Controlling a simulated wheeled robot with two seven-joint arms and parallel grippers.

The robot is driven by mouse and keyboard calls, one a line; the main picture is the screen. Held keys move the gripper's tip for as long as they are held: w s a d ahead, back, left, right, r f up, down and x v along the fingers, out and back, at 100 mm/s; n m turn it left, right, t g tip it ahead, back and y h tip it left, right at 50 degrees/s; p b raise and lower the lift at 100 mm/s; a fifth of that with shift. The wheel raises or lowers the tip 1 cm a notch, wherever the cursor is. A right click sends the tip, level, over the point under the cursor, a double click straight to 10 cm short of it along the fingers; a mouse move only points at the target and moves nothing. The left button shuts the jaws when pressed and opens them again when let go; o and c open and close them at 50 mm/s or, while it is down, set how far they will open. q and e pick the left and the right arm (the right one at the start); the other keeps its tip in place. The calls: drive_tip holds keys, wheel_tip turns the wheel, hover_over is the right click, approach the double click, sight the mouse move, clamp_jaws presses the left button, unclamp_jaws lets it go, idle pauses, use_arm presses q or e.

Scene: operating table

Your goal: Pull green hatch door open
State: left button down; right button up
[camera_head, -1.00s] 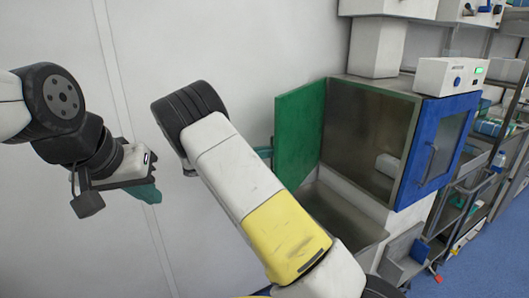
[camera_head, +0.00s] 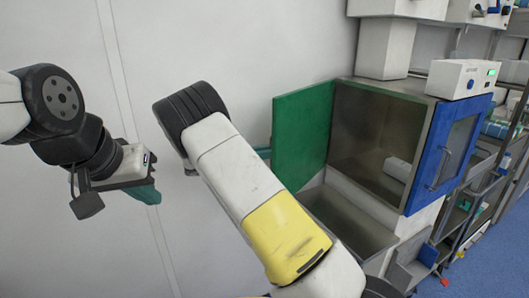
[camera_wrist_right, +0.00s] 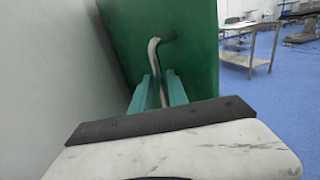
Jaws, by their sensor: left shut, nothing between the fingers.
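The green hatch door (camera_head: 302,137) stands swung out from the left side of the open steel chamber (camera_head: 375,130). In the right wrist view the door (camera_wrist_right: 200,65) fills the middle, with a curved pale handle (camera_wrist_right: 153,52) on its face. My right gripper (camera_wrist_right: 160,82) has its two teal fingers at the handle, one on each side of it; whether they press on it I cannot tell. In the head view that gripper is mostly hidden behind my right arm. My left gripper (camera_head: 148,194) is shut and empty, at the left, well away from the door.
A blue-framed glass door (camera_head: 445,150) is on the chamber's right side. A white control box (camera_head: 458,79) sits on top. Shelves with supplies are at the far right. A plain wall (camera_wrist_right: 50,80) runs close on the left; a metal table (camera_wrist_right: 252,40) stands beyond the door.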

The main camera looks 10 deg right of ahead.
wheel_tip(320, 180, up, 4)
drive_tip(key=shift+s+f, duration=0.1)
drive_tip(key=shift+s, duration=0.05)
drive_tip(key=s+a, duration=0.1)
drive_tip(key=s, duration=0.6)
drive_tip(key=s+a+r, duration=0.1)
drive_tip(key=s+a, duration=0.1)
drive_tip(key=s, duration=0.6)
drive_tip(key=shift+s+a, duration=0.15)
drive_tip(key=shift+a, duration=0.1)
drive_tip(key=shift+r, duration=0.1)
